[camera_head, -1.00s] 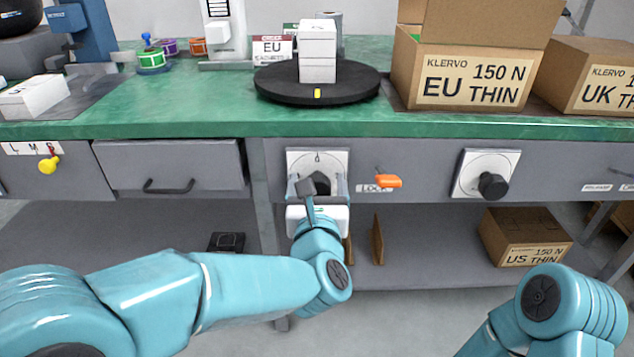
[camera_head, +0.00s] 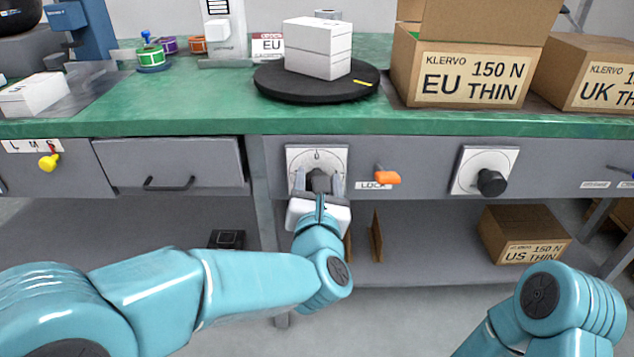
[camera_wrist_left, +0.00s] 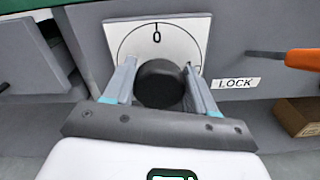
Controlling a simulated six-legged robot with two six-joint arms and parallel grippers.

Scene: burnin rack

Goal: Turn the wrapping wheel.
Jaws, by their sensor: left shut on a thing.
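The wheel is a black knob (camera_wrist_left: 160,84) on a white dial plate (camera_head: 317,158) marked 0, set in the front of the grey bench. My left gripper (camera_head: 319,182) is shut on this knob, with one finger on each side of it, as the left wrist view also shows. Above it on the bench stands a round black turntable (camera_head: 300,93). A white box (camera_head: 318,50) sits upright on it, turned at an angle to me, and the turntable's yellow mark (camera_head: 362,82) is at its right edge. My right gripper is outside both views.
An orange LOCK lever (camera_head: 387,177) sits just right of the dial. Farther right is a second black knob (camera_head: 491,183). Cardboard boxes (camera_head: 470,78) stand on the bench at right. A drawer (camera_head: 170,167) and a yellow knob (camera_head: 48,162) are at left.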

